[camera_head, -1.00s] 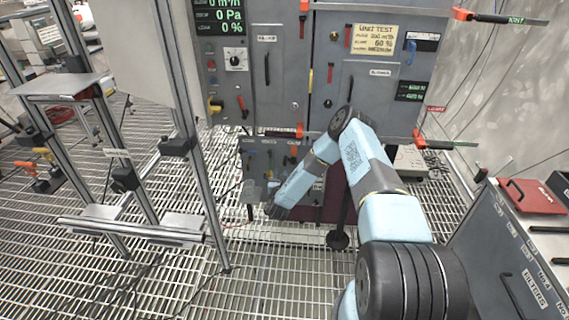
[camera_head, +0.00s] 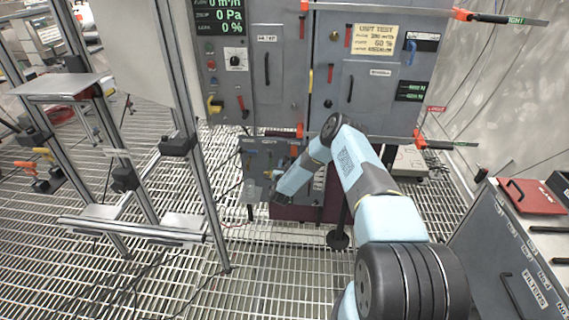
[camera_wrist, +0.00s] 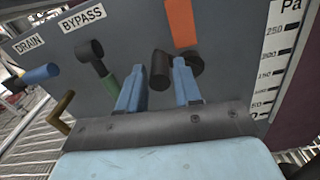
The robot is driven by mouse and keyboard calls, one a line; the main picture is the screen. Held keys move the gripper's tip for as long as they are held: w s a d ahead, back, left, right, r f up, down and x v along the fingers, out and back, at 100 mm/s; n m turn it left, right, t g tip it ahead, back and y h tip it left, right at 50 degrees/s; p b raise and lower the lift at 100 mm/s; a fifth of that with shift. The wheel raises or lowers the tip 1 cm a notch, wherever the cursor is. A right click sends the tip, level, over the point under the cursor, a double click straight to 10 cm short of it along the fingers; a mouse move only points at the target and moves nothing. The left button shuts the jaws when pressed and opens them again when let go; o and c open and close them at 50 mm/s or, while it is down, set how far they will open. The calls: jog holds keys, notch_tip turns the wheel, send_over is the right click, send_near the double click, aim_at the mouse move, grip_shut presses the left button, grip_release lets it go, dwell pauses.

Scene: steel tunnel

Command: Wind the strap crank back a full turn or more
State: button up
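The strap crank (camera_wrist: 161,70) shows in the wrist view as a dark crank with a stubby black handle, below an orange strap (camera_wrist: 181,22) on the grey panel. My gripper (camera_wrist: 157,66) has its two blue fingers apart, one on each side of the handle in the picture. I see a gap beside the handle and cannot tell whether either finger touches it. In the head view my arm reaches down to the low panel (camera_head: 256,160), and the wrist hides the crank there.
Left of the crank are a green-gripped bypass handle (camera_wrist: 109,84), a blue drain handle (camera_wrist: 41,74) and a brass lever (camera_wrist: 62,112). A pressure scale (camera_wrist: 280,60) is on the right. Metal posts (camera_head: 190,130) stand left of my arm; a grey cabinet (camera_head: 500,250) is at right.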

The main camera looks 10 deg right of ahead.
jog(key=shift+x, duration=1.2)
grip_shut()
